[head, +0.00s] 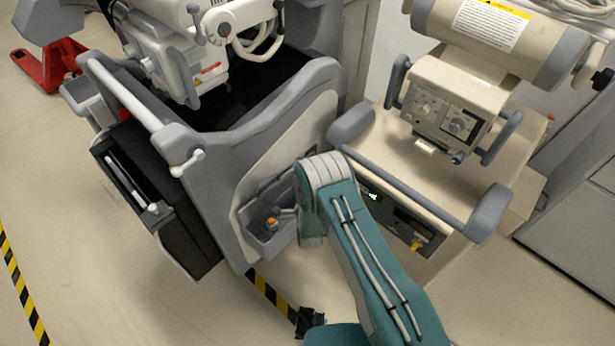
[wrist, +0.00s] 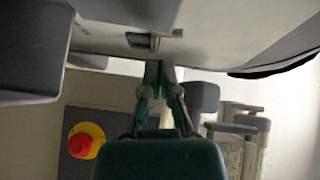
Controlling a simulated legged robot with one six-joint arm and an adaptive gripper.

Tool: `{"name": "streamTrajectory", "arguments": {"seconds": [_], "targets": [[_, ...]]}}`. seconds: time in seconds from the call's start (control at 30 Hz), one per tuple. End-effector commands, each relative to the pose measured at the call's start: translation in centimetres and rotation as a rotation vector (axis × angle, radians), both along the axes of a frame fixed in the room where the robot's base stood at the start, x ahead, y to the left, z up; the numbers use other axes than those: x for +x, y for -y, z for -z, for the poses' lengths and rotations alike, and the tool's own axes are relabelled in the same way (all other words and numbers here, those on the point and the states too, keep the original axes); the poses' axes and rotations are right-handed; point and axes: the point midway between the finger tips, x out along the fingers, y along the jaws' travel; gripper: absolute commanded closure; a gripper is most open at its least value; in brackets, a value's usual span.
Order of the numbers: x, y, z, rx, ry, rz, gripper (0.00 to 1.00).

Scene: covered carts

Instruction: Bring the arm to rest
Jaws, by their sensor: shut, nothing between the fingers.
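My gripper (wrist: 158,72) shows in the wrist view, pointing up the picture from the teal wrist housing. Its two fingers are together at the tips, with nothing between them. A grey and cream cart surface lies just beyond the fingertips in that view; I cannot tell whether they touch it. In the head view my teal arm (head: 362,255) rises from the lower right to a pale elbow joint (head: 325,170). The gripper's fingers cannot be made out clearly there.
A grey cart (head: 225,160) with a white rail stands close, left of the elbow. A beige cart (head: 450,165) stands to the right. A red and yellow button (wrist: 86,140) shows in the wrist view. Floor at lower left is clear, with striped tape (head: 22,285).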

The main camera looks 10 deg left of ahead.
Motion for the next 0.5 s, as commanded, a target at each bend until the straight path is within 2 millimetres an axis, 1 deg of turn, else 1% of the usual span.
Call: {"name": "streamTrajectory", "arguments": {"seconds": [0.03,0.1,0.2,0.33,0.5], "targets": [[-1.0,-0.4,0.0,0.0,-0.001,-0.002,1.0],[-2.1,-0.7,-0.1,0.001,-0.002,-0.002,1.0],[-3.4,-1.1,-0.3,0.004,-0.001,-0.001,1.0],[-4.3,-1.4,-0.3,0.004,0.0,0.001,1.0],[-4.5,-1.7,-0.2,0.001,0.0,0.002,1.0]]}}
